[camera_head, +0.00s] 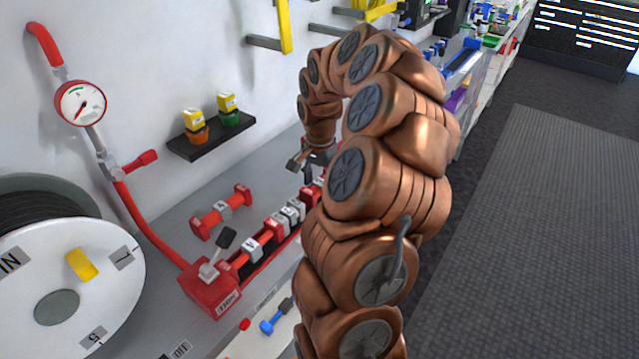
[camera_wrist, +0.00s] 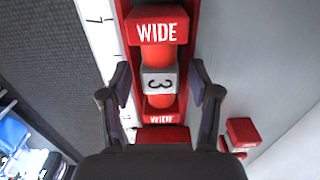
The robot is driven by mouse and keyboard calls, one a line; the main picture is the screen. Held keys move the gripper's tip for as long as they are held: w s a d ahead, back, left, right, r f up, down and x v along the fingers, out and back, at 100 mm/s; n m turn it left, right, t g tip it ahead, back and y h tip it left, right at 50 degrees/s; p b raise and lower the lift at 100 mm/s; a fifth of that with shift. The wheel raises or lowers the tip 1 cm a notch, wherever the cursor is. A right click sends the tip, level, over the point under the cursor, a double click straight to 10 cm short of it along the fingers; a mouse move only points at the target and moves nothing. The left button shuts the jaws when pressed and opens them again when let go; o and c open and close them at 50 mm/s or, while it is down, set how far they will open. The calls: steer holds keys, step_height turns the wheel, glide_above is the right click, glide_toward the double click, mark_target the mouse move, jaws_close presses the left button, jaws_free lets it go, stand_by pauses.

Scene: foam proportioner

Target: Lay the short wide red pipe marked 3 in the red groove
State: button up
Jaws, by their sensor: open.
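The short wide red pipe marked 3 (camera_wrist: 158,58) shows in the wrist view, with a white band reading 3 at its middle. It is in line with the red groove (camera_head: 262,266), between red blocks lettered WIDE. I cannot tell whether these blocks are pipe ends or groove parts, or whether the pipe is fully seated. My gripper (camera_wrist: 160,80) is open, one finger on each side of the pipe, with gaps showing. In the head view my gripper (camera_head: 305,163) is at the groove's far end, and my arm hides much of that end.
Another red pipe (camera_head: 220,212) lies on the grey bench left of the groove. A red valve block (camera_head: 212,287) with a lever stands at the near end. A blue piece (camera_head: 275,317) lies in front. A black shelf (camera_head: 210,135) and a gauge (camera_head: 82,103) are on the wall.

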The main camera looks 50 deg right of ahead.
mark_target(320, 182)
step_height(320, 182, up, 11)
steer(key=b, duration=0.2)
steer(key=shift+r, duration=0.2)
stand_by(0.6)
steer(key=s+a+r+n+p, duration=0.15)
steer(key=a+n, duration=0.35)
steer(key=a, duration=0.6)
steer(key=s+a+r+n+p, duration=0.15)
steer(key=a+n, duration=0.35)
steer(key=a, duration=0.6)
steer(key=s+a+f+n+g, duration=0.1)
steer(key=s+a+f+n, duration=0.1)
steer(key=s+a, duration=0.3)
steer(key=s+a+f+n+p, duration=0.1)
steer(key=s+a+f+n, duration=0.2)
steer(key=s, duration=0.9)
steer(key=a+n, duration=0.2)
steer(key=a, duration=0.1)
steer(key=shift+s+a+f+g, duration=0.25)
steer(key=shift+s+f+g, duration=0.05)
steer(key=shift+s+g, duration=0.1)
